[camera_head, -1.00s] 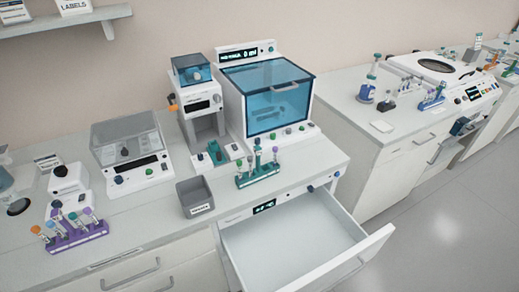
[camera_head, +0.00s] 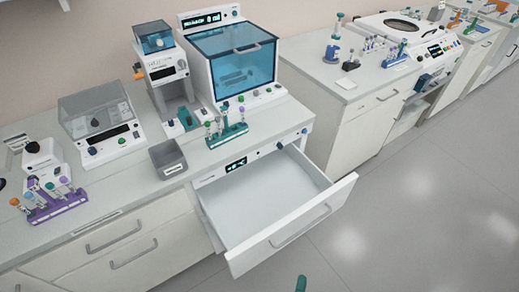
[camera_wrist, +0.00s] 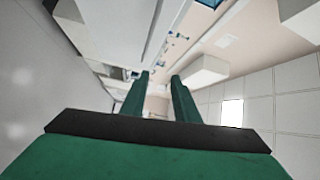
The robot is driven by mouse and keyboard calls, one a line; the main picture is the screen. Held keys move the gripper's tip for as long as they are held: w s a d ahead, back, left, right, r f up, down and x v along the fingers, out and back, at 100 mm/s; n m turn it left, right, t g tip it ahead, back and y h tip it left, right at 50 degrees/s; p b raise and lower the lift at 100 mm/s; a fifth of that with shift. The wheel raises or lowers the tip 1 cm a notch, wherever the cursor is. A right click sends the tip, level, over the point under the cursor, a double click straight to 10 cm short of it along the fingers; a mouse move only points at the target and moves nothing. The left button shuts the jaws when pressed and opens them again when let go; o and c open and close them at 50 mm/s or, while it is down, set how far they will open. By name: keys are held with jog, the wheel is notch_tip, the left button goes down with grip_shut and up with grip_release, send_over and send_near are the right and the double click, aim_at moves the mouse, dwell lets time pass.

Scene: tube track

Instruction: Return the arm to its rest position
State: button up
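My gripper (camera_wrist: 160,84) shows in the wrist view as two green fingers standing apart, with nothing between them. It is open and points into the room, with the walls and counters tilted in that view. In the head view only a small teal tip of my gripper (camera_head: 301,283) shows at the bottom edge, in front of and below the open drawer (camera_head: 262,205). The rest of the arm is out of view there.
The white drawer is pulled out from the counter and looks empty. A teal tube rack (camera_head: 227,136), a grey bin (camera_head: 167,158) and a purple rack (camera_head: 55,204) stand on the counter. The grey floor (camera_head: 400,220) to the right is clear.

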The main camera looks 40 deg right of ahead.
jog(key=a+r+n+t+y, duration=0.1)
jog(key=a+r+n+y, duration=0.2)
jog(key=a+n+y, duration=0.2)
jog(key=a+r+n+t+y, duration=0.1)
jog(key=a+r+n+y, duration=0.2)
jog(key=a+n, duration=0.7)
jog(key=w+a+r+n+t+y, duration=0.1)
jog(key=a+r+n+t+y, duration=0.1)
jog(key=a+n+y, duration=0.5)
jog(key=a+r+n, duration=0.1)
jog(key=n, duration=0.4)
jog(key=shift+a, duration=0.25)
jog(key=shift+w+d, duration=0.1)
jog(key=shift+w, duration=0.05)
